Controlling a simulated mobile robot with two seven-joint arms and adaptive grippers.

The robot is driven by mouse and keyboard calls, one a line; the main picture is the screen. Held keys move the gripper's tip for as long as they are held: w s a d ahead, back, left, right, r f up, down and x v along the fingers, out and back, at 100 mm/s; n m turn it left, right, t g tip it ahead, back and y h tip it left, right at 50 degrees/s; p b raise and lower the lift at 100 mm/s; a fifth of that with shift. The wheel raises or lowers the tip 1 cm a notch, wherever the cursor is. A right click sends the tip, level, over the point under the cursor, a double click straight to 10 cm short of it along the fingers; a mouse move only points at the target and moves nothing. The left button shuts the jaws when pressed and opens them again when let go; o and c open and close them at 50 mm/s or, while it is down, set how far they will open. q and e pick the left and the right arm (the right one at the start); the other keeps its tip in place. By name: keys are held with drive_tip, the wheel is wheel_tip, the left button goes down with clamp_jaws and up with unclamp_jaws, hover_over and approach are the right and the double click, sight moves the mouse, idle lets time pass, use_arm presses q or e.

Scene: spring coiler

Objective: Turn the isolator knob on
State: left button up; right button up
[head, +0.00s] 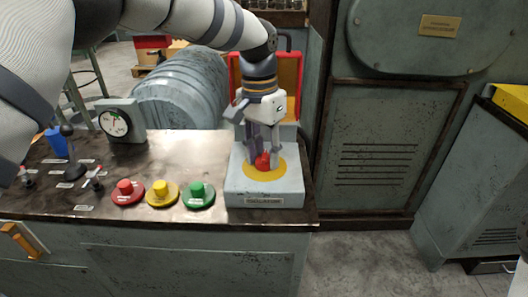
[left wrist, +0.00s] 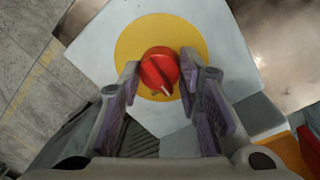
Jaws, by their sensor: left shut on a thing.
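The red isolator knob (head: 263,161) sits on a yellow disc (head: 264,172) on top of a pale grey box labelled as the isolator (head: 262,192). My left gripper (head: 263,157) points down over the box, its fingers on either side of the knob. In the left wrist view, the knob (left wrist: 160,70) lies between the two fingertips (left wrist: 160,72), and its pointer mark faces the lower right. The left gripper is shut on the knob. My right gripper is not in view.
Red (head: 125,191), yellow (head: 162,193) and green (head: 198,194) buttons stand on the bench left of the box. A dial gauge (head: 121,121) and a lever (head: 71,152) are farther left. A large grey machine (head: 390,130) stands to the right.

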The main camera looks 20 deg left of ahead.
use_arm(q)
drive_tip(key=m, duration=0.4)
drive_tip(key=shift+f, duration=0.1)
drive_tip(key=shift+d+m+g, duration=0.1)
drive_tip(key=shift+m+g, duration=0.2)
drive_tip(key=shift+m, duration=1.9)
drive_tip(key=o, duration=1.1)
drive_tip(key=shift+o, duration=0.2)
